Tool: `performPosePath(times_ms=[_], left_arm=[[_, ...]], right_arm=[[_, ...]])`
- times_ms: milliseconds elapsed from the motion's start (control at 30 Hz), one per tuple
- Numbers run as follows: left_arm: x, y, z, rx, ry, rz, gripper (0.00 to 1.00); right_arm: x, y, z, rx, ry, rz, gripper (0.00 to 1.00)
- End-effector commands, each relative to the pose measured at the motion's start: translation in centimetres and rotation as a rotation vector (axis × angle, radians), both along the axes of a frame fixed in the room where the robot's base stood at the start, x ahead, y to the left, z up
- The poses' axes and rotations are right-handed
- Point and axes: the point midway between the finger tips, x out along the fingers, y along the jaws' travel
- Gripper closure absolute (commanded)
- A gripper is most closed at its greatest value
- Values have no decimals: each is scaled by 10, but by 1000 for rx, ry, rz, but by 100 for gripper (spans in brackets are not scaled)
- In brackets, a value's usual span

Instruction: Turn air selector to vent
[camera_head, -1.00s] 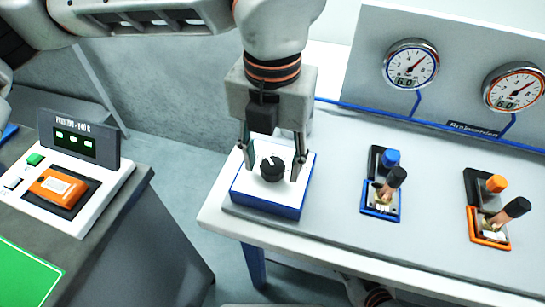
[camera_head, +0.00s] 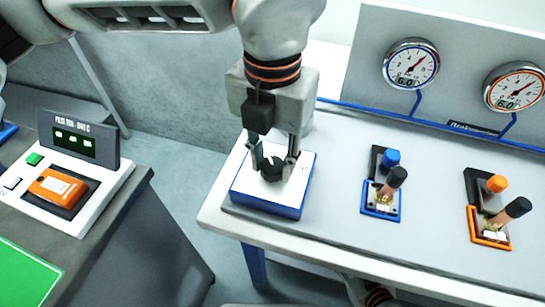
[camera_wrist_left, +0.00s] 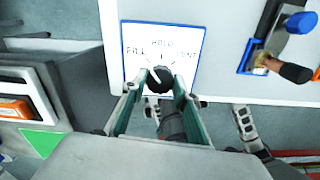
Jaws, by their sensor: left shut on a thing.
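The air selector is a black round knob (camera_head: 271,171) on a white plate with a blue base (camera_head: 266,207), at the left end of the light bench. In the left wrist view the plate (camera_wrist_left: 187,38) reads FILL at left, HOLD at top and a partly hidden word, ending in NT, at right. The knob (camera_wrist_left: 158,80) has a white mark that seems to point up and slightly left; its exact setting is unclear. My left gripper (camera_head: 273,160) comes from above, its fingers shut on the knob's sides. Parts of my right arm show below the bench edge; its jaws are unclear.
Two levers, one with a blue knob (camera_head: 391,157) and one with an orange knob (camera_head: 497,184), stand right of the selector. Two gauges (camera_head: 411,64) are on the panel behind. A tester with an orange block (camera_head: 57,187) is on the left counter, across a gap.

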Motion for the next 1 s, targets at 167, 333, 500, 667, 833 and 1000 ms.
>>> performPosePath(times_ms=[167, 333, 500, 667, 833, 1000], left_arm=[[1, 0, 1, 1, -3, -145, 93], [1, 0, 1, 0, -4, -307, 93], [1, 0, 1, 0, -3, -468, 93], [1, 0, 1, 1, -4, -621, 93], [1, 0, 2, 1, -4, -782, 93], [1, 0, 2, -1, -4, -944, 93]], right_arm=[[0, 0, -1, -1, 2, 0, 65], [0, -1, -2, -3, 1, 1, 65], [0, -1, -1, -3, 0, 1, 65], [1, 0, 1, -2, -3, 1, 65], [1, 0, 2, -2, -4, 1, 65], [2, 0, 4, -1, -5, 1, 65]])
